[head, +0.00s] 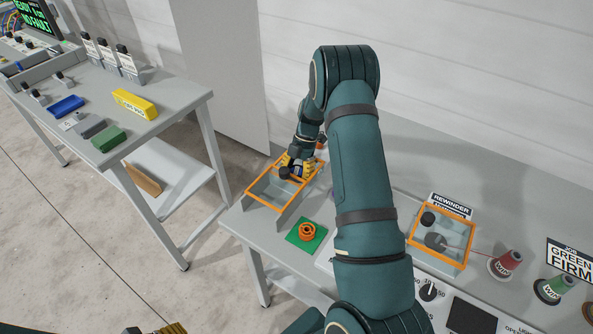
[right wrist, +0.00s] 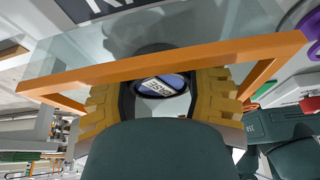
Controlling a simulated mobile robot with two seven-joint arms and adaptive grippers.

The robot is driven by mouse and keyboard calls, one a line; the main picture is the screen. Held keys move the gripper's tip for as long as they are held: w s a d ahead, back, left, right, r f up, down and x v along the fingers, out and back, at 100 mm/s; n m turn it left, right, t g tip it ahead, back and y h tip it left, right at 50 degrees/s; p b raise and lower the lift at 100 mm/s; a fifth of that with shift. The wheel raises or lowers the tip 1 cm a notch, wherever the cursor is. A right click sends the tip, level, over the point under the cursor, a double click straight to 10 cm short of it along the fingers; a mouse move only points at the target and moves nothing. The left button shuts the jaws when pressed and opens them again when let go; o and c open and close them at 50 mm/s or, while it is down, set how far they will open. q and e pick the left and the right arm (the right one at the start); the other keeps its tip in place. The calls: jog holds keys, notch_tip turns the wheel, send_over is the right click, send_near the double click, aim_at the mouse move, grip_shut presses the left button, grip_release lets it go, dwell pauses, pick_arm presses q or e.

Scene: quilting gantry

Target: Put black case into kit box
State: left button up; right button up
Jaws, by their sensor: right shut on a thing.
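My right gripper (head: 296,165) is at the far end of the bench, at the rim of a clear box with an orange frame (head: 264,197). Its yellow fingers are shut on a dark round thing (head: 284,172), which looks like the black case. In the right wrist view this dark thing (right wrist: 128,98) sits between the fingers, with a blue and white label. The orange frame (right wrist: 150,62) crosses in front of the fingers there. I cannot tell whether this box is the kit box. Part of my left gripper (head: 172,328) seems to show at the bottom edge; its jaws are cut off.
An orange ring on a green pad (head: 307,232) lies near the box. A second orange-framed box (head: 442,258) stands at right, beside red and green spools (head: 505,264). A side table (head: 180,102) at left holds a yellow box (head: 134,104) and blue and green blocks.

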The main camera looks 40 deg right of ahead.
jog(key=shift+f, duration=0.1)
jog(key=o, duration=1.3)
jog(key=v, duration=1.2)
